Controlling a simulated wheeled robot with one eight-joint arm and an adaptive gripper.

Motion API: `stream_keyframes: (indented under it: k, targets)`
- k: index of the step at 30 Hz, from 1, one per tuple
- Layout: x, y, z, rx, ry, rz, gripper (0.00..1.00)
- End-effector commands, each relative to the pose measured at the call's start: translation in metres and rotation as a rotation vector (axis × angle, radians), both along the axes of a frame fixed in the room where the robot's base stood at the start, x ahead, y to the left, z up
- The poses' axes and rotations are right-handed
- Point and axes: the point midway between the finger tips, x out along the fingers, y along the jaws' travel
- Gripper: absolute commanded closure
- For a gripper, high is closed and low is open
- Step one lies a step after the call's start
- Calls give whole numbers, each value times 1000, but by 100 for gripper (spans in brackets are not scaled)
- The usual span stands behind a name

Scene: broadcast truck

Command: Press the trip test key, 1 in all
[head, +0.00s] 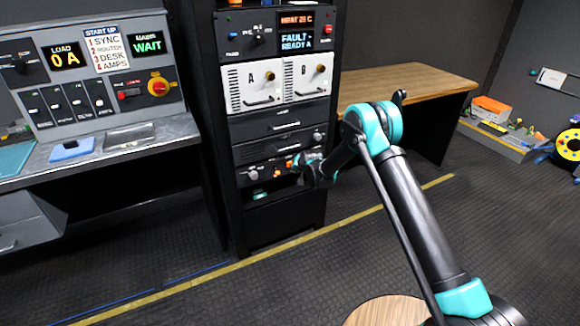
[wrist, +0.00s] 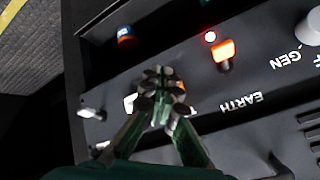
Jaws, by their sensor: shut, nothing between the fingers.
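The black rack panel (head: 244,178) in the lower part of the rack faces my gripper. In the wrist view my gripper (wrist: 160,85) is shut and empty, its fingertips over the panel. In the head view the gripper (head: 303,166) is at the panel's right part. A pale key with some orange (wrist: 130,103) is partly hidden behind the fingertips; its label is hidden. I cannot tell whether the fingertips touch it. No trip test label can be read. An orange switch (wrist: 225,53) sits beside a lit red lamp (wrist: 210,36), near the word EARTH.
A control desk (head: 98,150) stands left of the rack and a wooden table (head: 410,82) right. The floor before the rack is clear.

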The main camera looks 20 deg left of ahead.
Motion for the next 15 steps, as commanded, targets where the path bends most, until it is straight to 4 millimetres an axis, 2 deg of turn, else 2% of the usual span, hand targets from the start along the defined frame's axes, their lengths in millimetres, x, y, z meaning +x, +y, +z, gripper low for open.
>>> stream_keyframes:
  k: [9,15]
  targets:
    - [-19,-22,0,1,0,-1,100]
    - [-23,-28,0,1,0,-1,100]
